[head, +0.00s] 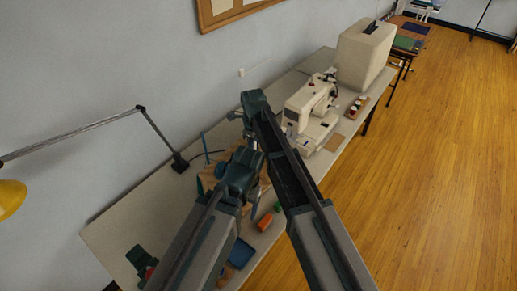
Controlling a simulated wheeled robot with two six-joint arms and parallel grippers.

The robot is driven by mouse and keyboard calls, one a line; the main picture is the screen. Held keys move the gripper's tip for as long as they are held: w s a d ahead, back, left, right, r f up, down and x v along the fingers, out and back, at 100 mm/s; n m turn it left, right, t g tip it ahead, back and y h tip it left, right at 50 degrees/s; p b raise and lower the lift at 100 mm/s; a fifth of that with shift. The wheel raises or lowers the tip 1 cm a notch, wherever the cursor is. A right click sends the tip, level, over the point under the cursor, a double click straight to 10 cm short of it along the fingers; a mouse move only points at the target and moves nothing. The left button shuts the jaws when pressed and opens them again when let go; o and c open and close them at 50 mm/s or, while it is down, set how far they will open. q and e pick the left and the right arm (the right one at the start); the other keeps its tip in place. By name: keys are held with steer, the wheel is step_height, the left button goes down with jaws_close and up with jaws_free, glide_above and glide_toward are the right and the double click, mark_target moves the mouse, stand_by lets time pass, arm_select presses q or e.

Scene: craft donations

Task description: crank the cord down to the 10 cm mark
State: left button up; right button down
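A brown wooden piece (208,180) stands on the long table, largely hidden behind my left gripper. It may be the crank's stand, but I cannot tell. A thin blue upright rod (205,148) rises at its left. The cord, the crank handle and the 10 cm mark cannot be made out. My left gripper (252,158) is in front of and over the wooden piece; whether it touches it is unclear. My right gripper (238,115) is just beyond and above the left one. The fingers of both are too small and overlapped to read.
A long pale table (130,225) runs along the wall. A white sewing machine (310,103) and a cream cover (363,55) stand farther back. An orange block (265,222), a green block (277,207) and a blue tray (240,253) lie nearer. A lamp (12,198) reaches in from the left.

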steer(key=shift+a, duration=0.65)
steer(key=shift+s+a, duration=0.1)
steer(key=shift+a, duration=0.05)
steer(key=c, duration=0.7)
jaws_free()
step_height(320, 180, up, 14)
steer(key=p, duration=1.3)
steer(key=shift+f+p, duration=0.1)
steer(key=shift+p, duration=0.3)
